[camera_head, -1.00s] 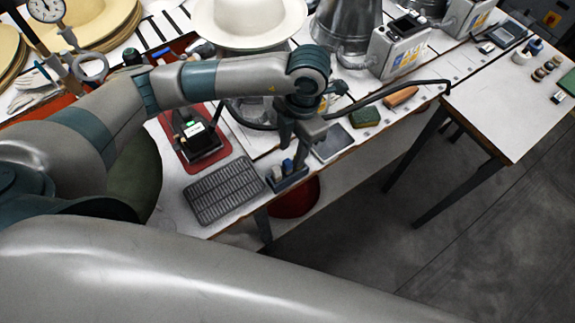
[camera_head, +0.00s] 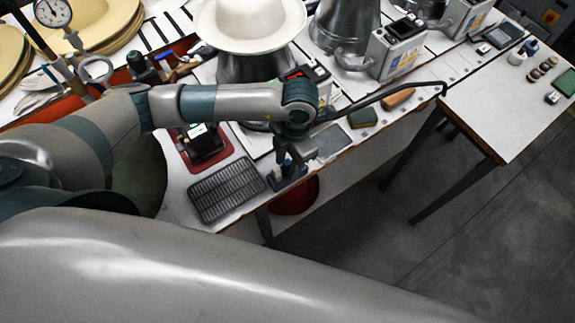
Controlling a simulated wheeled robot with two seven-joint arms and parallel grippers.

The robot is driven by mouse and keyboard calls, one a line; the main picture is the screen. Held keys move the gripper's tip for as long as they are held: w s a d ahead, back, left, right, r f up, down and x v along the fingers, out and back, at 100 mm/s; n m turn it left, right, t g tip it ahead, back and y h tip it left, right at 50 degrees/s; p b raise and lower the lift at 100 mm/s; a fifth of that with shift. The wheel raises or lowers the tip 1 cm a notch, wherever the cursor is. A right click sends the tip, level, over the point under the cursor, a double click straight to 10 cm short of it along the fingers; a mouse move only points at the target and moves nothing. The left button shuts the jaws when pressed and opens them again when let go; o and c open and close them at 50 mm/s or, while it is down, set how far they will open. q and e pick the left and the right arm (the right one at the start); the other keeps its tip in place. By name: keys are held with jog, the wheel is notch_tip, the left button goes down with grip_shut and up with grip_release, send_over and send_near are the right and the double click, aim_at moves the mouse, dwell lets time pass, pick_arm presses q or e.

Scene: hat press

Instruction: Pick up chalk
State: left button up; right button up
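My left gripper (camera_head: 289,158) points down just above a small dark holder (camera_head: 289,183) at the front edge of the white table. Small upright pieces, whitish and blue, stand in the holder. One of these may be the chalk, but they are too small to tell. The fingers overlap the holder's top in this view. I cannot tell whether they touch a piece, or whether they are open or shut. My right gripper is not in view.
A dark ribbed mat (camera_head: 226,189) lies left of the holder. A grey flat pad (camera_head: 331,143), a green block (camera_head: 362,118) and a brown brush-like block (camera_head: 398,98) lie to the right. A cream hat (camera_head: 250,22) stands behind my arm. A black hose (camera_head: 385,96) crosses the table.

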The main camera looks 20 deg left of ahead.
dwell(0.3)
pick_arm(q)
jog(key=shift+c, duration=0.7)
grip_shut()
jog(key=shift+w+r+b, duration=0.1)
jog(key=shift+r+b, duration=0.25)
jog(key=shift+r, duration=0.2)
notch_tip(320, 180, up, 8)
jog(key=b, duration=0.2)
jog(key=shift+f+b, duration=0.25)
jog(key=shift+b, duration=0.1)
jog(key=shift+r, duration=0.75)
